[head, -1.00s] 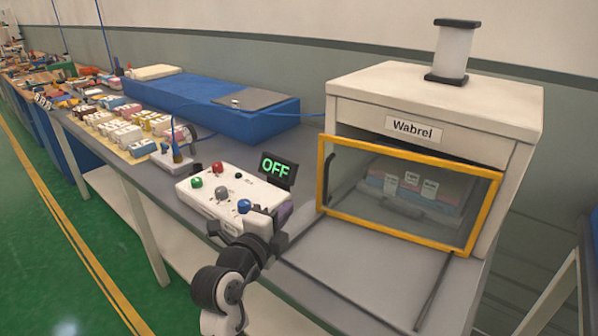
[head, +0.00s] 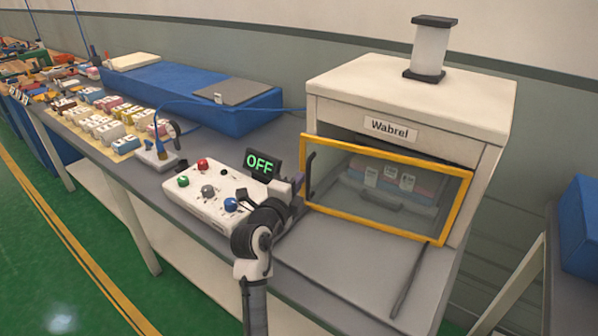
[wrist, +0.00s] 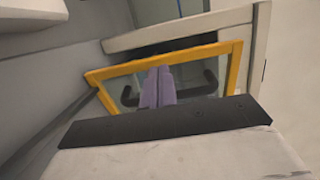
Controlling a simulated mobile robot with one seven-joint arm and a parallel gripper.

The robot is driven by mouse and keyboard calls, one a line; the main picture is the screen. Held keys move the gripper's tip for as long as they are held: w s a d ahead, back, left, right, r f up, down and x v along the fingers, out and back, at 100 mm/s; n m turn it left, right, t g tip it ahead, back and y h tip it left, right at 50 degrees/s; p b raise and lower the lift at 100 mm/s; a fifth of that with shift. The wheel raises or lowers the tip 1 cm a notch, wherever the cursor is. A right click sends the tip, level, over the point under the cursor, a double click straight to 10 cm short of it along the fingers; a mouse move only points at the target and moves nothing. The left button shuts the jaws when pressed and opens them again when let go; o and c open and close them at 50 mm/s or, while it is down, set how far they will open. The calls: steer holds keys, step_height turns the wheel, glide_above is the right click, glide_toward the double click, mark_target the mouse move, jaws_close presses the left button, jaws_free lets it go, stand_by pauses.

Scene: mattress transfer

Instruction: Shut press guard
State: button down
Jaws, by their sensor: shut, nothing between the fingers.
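The press guard (head: 456,208) is a clear panel in a yellow frame on the front of the white Wabrel press (head: 410,95). It stands out from the press, with a dark gap showing above its top edge. A black handle (head: 311,174) is on its left side. My gripper (head: 298,183) is shut and empty, just left of the guard near the handle; contact cannot be told. In the wrist view my purple fingers (wrist: 157,86) are together in front of the guard frame (wrist: 236,62). Through the panel, labelled blocks (head: 389,178) show inside the press.
A grey plate with dark rails lies before the guard. A blue slab (head: 180,90) lies behind the box.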

steer(key=shift+w+d, duration=0.2)
steer(key=shift+w, duration=0.3)
steer(key=shift+f, duration=0.1)
steer(key=b+x, duration=0.2)
steer(key=x, duration=0.2)
steer(key=shift+b, duration=0.3)
